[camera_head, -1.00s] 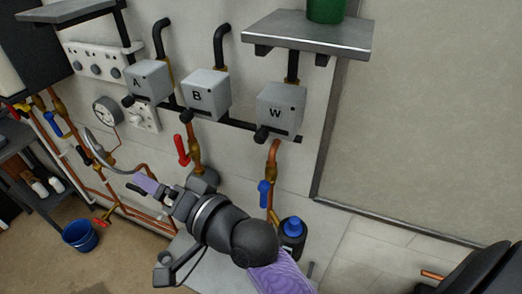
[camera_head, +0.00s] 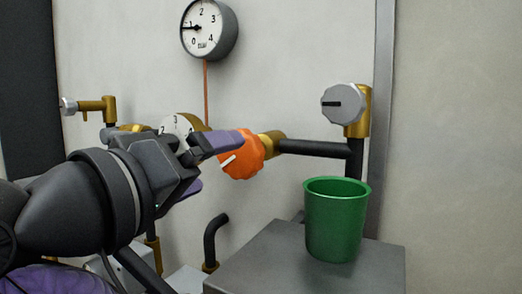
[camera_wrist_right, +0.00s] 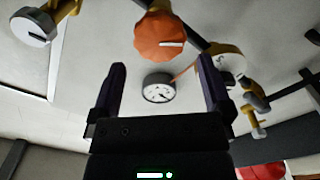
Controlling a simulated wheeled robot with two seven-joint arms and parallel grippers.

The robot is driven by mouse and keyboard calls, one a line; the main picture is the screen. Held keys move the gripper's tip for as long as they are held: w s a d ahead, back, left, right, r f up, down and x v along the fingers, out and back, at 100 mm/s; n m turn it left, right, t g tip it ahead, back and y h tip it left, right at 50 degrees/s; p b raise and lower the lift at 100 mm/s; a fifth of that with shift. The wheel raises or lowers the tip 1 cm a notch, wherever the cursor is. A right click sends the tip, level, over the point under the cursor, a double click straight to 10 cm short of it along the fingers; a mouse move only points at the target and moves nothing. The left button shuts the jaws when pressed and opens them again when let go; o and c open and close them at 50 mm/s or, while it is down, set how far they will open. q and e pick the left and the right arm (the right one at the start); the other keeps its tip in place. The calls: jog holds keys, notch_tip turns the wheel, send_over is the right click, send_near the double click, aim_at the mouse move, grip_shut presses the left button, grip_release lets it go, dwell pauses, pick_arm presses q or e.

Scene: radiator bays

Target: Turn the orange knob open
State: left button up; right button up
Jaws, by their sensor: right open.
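The orange knob (camera_head: 243,160) is a ribbed wheel with a white mark, on a brass valve fitted to a dark horizontal pipe. In the right wrist view the knob (camera_wrist_right: 160,38) shows ahead, in line with the gap between the fingers. My right gripper (camera_head: 221,162) is open with purple fingers, just left of the knob in the head view. One finger overlaps the knob's upper edge in the picture; I cannot tell whether it touches. In the right wrist view the gripper (camera_wrist_right: 161,66) is empty between its fingertips. My left gripper is not in view.
A green cup (camera_head: 336,225) stands on a grey shelf (camera_head: 270,265) below and right of the knob. A grey knob (camera_head: 343,104) is on a brass valve at upper right. A round gauge (camera_head: 208,28) hangs above. A second dial (camera_head: 176,127) lies partly behind my gripper.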

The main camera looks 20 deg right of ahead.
aim_at(236, 157)
jog(key=shift+w+d+f+b, duration=0.15)
jog(key=shift+f+b, duration=0.1)
jog(key=shift+b, duration=0.3)
jog(key=shift+w+d+r+p, duration=0.35)
jog(key=shift+w+d+p, duration=0.05)
jog(key=shift+d+p, duration=0.15)
jog(key=p+x, duration=0.1)
jog(key=x, duration=0.4)
jog(key=shift+w+d+p, duration=0.15)
jog(key=shift+d+p, duration=0.05)
jog(key=shift+p, duration=0.2)
jog(key=shift+w+d, duration=0.2)
jog(key=shift+d, duration=0.05)
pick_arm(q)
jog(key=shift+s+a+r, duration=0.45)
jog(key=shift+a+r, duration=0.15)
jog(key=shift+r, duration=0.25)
pick_arm(e)
jog(key=shift+d, duration=0.1)
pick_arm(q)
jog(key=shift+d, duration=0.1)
pick_arm(e)
jog(key=shift+w+d+f, duration=0.15)
jog(key=shift+w, duration=0.05)
jog(key=c, duration=1)
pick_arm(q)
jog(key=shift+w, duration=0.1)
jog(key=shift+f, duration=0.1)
pick_arm(e)
jog(key=shift+n, duration=0.3)
